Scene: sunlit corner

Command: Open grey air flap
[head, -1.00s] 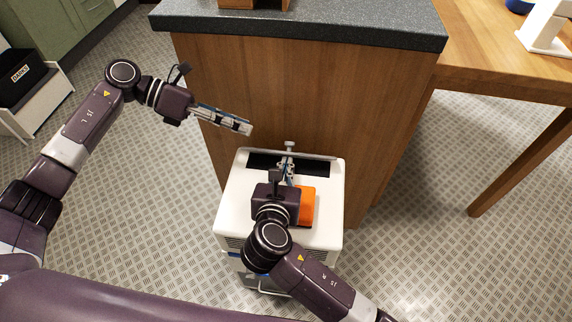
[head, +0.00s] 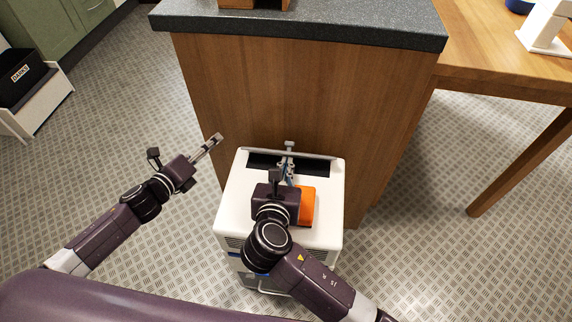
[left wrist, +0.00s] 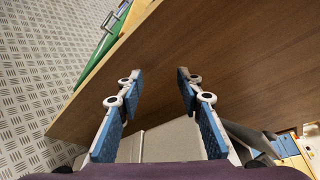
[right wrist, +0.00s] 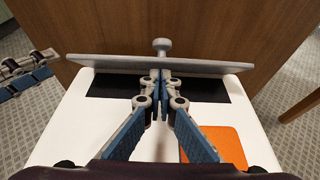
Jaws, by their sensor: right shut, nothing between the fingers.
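A white appliance (head: 235,205) stands against the wooden cabinet end. The grey air flap (right wrist: 110,62), with a round knob (right wrist: 161,46) on it, stands raised at the far edge of its top; it also shows in the head view (head: 318,155). A dark slot (right wrist: 105,86) lies open in front of the flap. My right gripper (right wrist: 160,76) is shut and empty, its fingertips over the slot and close against the flap; touching is hard to tell. My left gripper (head: 218,138) is open and empty, left of the appliance; its spread fingers show in the left wrist view (left wrist: 160,78).
An orange panel (head: 307,206) is on the appliance's top, partly behind my right gripper. The cabinet's wooden side (head: 290,100) rises behind the appliance under a dark countertop (head: 330,25). Floor at the right (head: 410,220) is clear up to a table leg.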

